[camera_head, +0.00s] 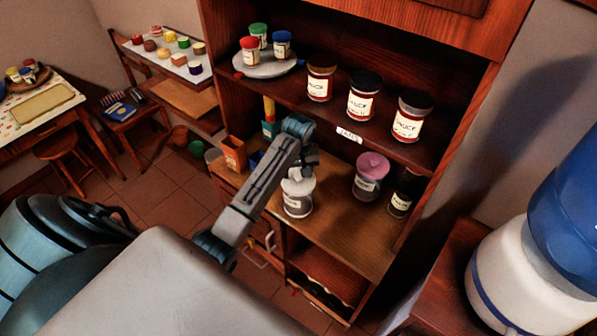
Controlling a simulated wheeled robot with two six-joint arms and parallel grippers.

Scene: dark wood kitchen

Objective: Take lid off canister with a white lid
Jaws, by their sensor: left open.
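The canister (297,204) with a white lid (299,184) stands upright on the lower wooden counter of the cabinet, its lid on top. My left arm reaches in from the lower left. My left gripper (300,173) is open just above and behind the white lid; its fingers are small in view, and I cannot tell if they touch the lid. My right gripper is not in view.
A canister with a pink lid (371,174) and a dark-lidded jar (403,193) stand to the right on the counter. Several sauce jars (364,96) line the shelf above. An orange box (233,154) stands at left. Counter front is clear.

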